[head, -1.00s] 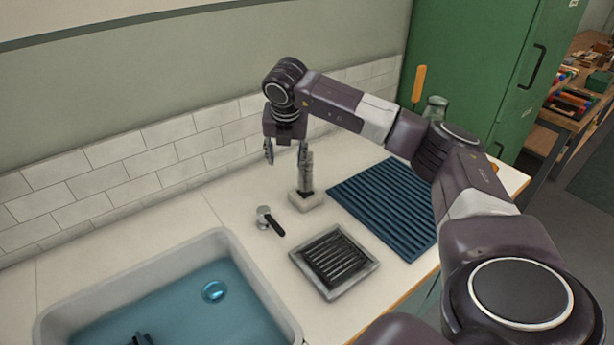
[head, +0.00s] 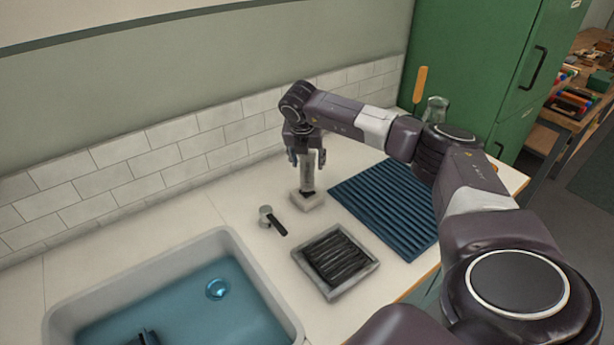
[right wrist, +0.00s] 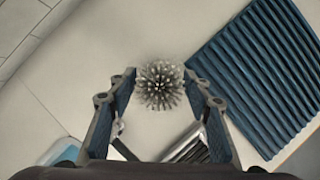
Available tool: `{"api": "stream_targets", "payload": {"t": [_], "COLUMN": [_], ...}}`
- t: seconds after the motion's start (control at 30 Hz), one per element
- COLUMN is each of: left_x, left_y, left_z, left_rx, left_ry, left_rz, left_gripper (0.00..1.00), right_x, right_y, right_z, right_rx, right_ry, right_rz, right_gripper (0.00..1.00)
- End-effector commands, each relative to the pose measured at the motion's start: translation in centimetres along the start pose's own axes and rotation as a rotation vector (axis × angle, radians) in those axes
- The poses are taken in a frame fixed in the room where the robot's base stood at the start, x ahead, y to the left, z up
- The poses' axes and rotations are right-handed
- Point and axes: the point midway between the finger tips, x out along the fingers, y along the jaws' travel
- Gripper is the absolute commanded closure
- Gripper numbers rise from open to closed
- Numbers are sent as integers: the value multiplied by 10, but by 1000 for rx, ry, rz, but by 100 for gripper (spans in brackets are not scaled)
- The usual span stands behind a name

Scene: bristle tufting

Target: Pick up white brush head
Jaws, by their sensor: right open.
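The brush head (head: 308,180) is a pale grey-white bristled cylinder standing upright on a small pale block (head: 306,202) on the counter. In the right wrist view its round, spiky bristle top (right wrist: 160,85) lies between the finger tips. My right gripper (head: 307,160) is open and points down over the brush head, with one finger on each side of its upper part. In the right wrist view, my right gripper's fingers (right wrist: 158,92) show gaps to the bristles. My left gripper is not in view.
A blue ribbed mat (head: 390,205) lies right of the block. A grey tray with dark slats (head: 335,290) and a small grey and black fixture (head: 268,218) are nearer. The water-filled sink (head: 75,318) is at the lower left. A tiled wall (head: 200,150) stands close behind.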

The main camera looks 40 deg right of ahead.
Motion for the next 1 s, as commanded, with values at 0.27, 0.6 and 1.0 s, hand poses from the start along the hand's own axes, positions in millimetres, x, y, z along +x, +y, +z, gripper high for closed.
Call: {"api": "stream_targets", "payload": {"t": [0.27, 0.6, 1.0], "left_x": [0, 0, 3], "left_y": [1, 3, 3], "left_z": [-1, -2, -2], "left_rx": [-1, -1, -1], "left_ry": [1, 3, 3], "left_rz": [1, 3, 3], "left_gripper": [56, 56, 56], "right_x": [0, -1, -10], "right_y": [0, 0, 1], "right_z": [0, 0, 4], "right_rx": [0, 0, 1], "right_ry": [1, 0, -1], "right_rz": [1, 1, 3], "right_gripper": [79, 100, 100]}}
